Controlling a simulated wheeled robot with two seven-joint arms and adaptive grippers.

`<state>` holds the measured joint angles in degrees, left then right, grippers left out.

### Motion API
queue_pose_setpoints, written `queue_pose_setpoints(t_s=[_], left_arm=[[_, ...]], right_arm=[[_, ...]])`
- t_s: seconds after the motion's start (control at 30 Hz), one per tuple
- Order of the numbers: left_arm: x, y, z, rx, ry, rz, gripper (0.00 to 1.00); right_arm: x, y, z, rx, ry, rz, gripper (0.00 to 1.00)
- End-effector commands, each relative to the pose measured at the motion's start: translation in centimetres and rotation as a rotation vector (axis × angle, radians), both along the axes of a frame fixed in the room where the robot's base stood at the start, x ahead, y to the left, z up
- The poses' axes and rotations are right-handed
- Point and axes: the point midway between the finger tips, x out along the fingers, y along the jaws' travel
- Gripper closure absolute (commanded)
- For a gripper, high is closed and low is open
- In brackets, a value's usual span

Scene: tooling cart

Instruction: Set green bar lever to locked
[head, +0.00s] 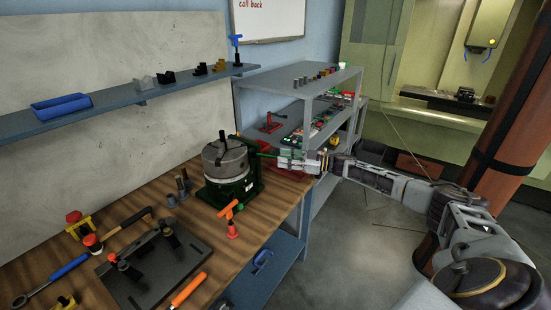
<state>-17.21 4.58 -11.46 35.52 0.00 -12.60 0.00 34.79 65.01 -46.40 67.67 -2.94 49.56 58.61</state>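A green vise-like fixture (238,188) with a grey round chuck (225,158) stands at the right end of the wooden bench. A green bar lever (266,155) sticks out from its right side, roughly level, toward my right gripper. My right gripper (284,159) comes in from the right, with its fingertips at the outer end of this bar. The fingers overlap the bar's end, and the view is too small to tell whether they are closed on it. My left gripper is not in view.
An orange-handled red clamp (232,218) stands in front of the fixture. A black plate (152,268) with clamps lies on the bench (195,224), near a hammer (125,222) and an orange-handled tool (188,290). A grey shelf unit (290,82) stands behind my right gripper.

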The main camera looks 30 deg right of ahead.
Motion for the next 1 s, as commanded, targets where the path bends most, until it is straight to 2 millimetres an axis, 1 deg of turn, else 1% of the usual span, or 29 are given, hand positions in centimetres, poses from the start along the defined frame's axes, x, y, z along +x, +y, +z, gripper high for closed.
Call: queue_pose_setpoints(t_s=[0.5,0.73,1.0], left_arm=[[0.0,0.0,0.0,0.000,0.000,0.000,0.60],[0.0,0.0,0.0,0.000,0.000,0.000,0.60],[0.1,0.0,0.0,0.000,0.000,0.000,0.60]], right_arm=[[-3.9,-3.7,0.2,0.003,-0.002,0.001,0.68],[-4.8,-4.5,0.3,0.003,-0.005,0.001,0.68],[-4.9,-4.7,0.4,0.005,-0.006,0.002,0.68]])
